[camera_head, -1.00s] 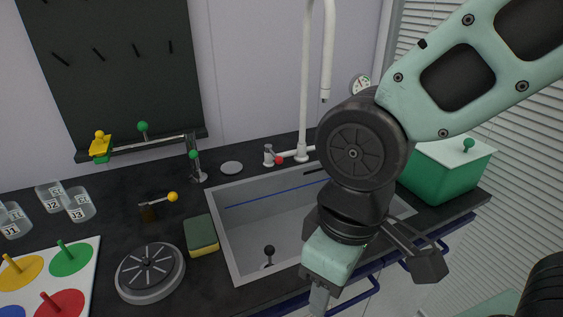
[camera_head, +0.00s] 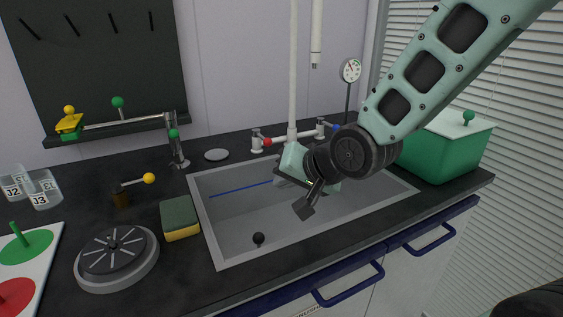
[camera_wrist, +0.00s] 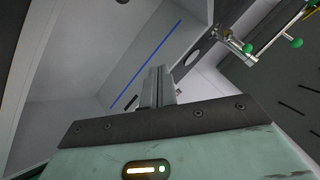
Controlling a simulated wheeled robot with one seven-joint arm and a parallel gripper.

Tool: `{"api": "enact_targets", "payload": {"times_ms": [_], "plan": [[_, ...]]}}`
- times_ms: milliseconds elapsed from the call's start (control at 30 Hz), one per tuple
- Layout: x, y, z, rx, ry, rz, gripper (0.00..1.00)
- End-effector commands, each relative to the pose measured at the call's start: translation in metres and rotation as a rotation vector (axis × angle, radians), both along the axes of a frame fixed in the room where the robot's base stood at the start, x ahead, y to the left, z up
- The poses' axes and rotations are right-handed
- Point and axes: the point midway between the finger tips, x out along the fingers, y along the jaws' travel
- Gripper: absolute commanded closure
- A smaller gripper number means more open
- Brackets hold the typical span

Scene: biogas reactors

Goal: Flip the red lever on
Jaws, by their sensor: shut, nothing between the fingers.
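The red lever (camera_head: 267,141) is a red-tipped handle on the left valve of the white tap behind the sink. It shows clearly in the head view; I cannot make it out in the wrist view. My gripper (camera_wrist: 158,86) is shut and empty, its fingers together in the wrist view. In the head view its mint-green body is over the back of the sink, just below and right of the red lever and in front of the tap column (camera_head: 293,80). The fingertips are hidden there, and I see no clear contact with the lever.
A blue-tipped handle (camera_head: 334,127) sits right of the column. A sponge (camera_head: 180,217) and a round grey disc (camera_head: 117,257) lie to the left. A green box (camera_head: 447,152) stands at right.

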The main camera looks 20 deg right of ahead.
Motion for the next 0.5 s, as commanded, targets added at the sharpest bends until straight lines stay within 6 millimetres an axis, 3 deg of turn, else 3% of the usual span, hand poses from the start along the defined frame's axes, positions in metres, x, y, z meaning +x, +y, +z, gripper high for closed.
{"api": "enact_targets", "payload": {"times_ms": [33, 200, 500], "plan": [[0.016, -0.013, -0.016, 0.071, -0.043, -0.071, 1.00], [0.059, -0.053, -0.016, 0.339, -0.212, -0.263, 1.00], [0.087, -0.108, -0.004, 0.666, -0.415, -0.418, 1.00]]}}
